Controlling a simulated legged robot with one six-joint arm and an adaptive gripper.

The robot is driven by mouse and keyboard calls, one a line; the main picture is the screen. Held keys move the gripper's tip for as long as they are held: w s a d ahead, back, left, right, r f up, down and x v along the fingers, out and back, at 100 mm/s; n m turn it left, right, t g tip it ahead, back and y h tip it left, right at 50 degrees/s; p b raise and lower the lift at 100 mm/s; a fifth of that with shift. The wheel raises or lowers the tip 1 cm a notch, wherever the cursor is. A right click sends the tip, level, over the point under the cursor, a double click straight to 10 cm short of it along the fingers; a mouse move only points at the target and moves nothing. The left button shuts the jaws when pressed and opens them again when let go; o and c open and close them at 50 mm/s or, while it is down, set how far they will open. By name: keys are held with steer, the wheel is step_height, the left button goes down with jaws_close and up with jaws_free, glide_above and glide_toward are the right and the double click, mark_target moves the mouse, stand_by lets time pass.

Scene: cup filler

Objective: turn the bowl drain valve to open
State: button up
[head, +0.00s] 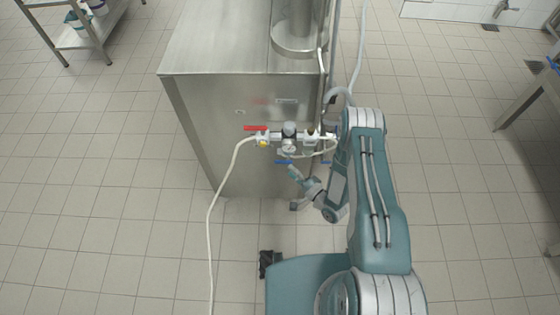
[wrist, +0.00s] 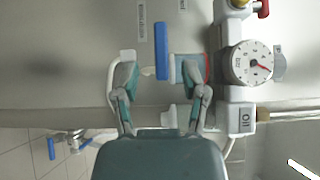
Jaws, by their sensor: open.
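A small valve with a long blue handle (wrist: 163,50) sits on the filter and gauge unit on the steel machine's front. The same blue handle (head: 284,162) shows in the head view, just below the unit. In the wrist view the handle stands lengthwise in the picture. My gripper (wrist: 163,82) is open and empty, its two fingers spread to either side of the handle's near end. Whether either finger touches the valve cannot be told. In the head view my gripper (head: 298,187) is below the unit.
A round gauge (wrist: 250,62) is close right of the valve. A red-handled valve (head: 256,128) with a pale hose (head: 211,210) is on the unit's left. Another blue-handled valve (wrist: 82,144) shows lower left in the wrist view. The tiled floor left of the machine is mostly clear.

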mark_target(280, 161)
steer(key=x, duration=0.6)
steer(key=shift+a, duration=0.4)
steer(key=shift+d, duration=0.1)
steer(key=shift+d, duration=0.1)
